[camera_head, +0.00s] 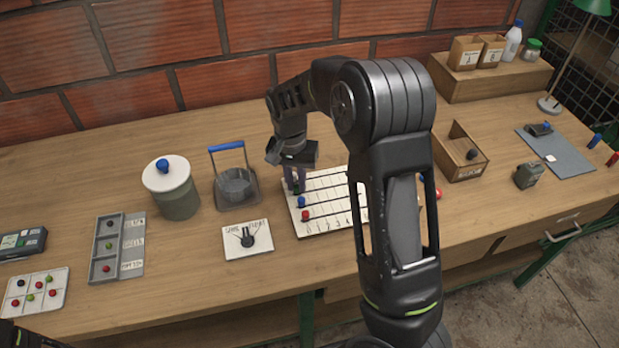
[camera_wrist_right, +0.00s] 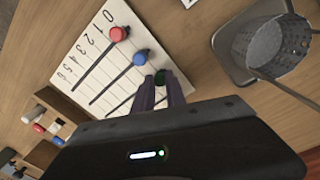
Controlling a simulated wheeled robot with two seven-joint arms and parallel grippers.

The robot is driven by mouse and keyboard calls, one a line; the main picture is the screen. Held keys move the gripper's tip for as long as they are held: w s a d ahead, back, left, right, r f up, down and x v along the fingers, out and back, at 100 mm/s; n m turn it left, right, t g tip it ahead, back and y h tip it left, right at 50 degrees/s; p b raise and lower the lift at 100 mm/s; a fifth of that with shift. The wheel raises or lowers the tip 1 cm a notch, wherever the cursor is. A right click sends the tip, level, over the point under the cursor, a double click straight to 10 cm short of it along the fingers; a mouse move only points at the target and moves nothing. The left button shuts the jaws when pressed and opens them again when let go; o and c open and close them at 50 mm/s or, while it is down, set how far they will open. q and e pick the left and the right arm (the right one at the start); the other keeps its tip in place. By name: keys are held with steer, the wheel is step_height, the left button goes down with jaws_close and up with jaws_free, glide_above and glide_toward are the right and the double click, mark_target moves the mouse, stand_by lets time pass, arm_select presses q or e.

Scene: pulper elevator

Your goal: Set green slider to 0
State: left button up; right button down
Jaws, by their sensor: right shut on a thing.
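A white slider board (camera_head: 335,222) with numbered parallel tracks lies on the workbench; it also shows in the wrist view (camera_wrist_right: 84,50). Its red slider (camera_head: 305,216) (camera_wrist_right: 118,33) and blue slider (camera_head: 301,202) (camera_wrist_right: 140,57) sit near the 0 end, at the board's left side in the head view. The dark green slider (camera_wrist_right: 160,78) is in line beside the blue one, near that same end. My right gripper (camera_wrist_right: 162,88) reaches down at the board's far left corner, its fingers shut on the green slider. The fingers partly hide its track. My left gripper is not in view.
A wire basket (camera_head: 235,185) with a blue handle and a lidded jar (camera_head: 172,188) stand left of the board. A dial card (camera_head: 247,240) lies in front of the basket. A wooden box (camera_head: 460,155) stands to the right. My right arm hides part of the board.

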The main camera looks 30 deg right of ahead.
steer(key=shift+w+a, duration=0.1)
steer(key=shift+a, duration=0.05)
steer(key=c, duration=1.3)
jaws_free()
steer(key=shift+c, duration=0.2)
step_height(320, 180, up, 8)
steer(key=shift+w+a+f+b, duration=0.1)
steer(key=shift+w+a+b, duration=0.05)
steer(key=shift+b, duration=0.2)
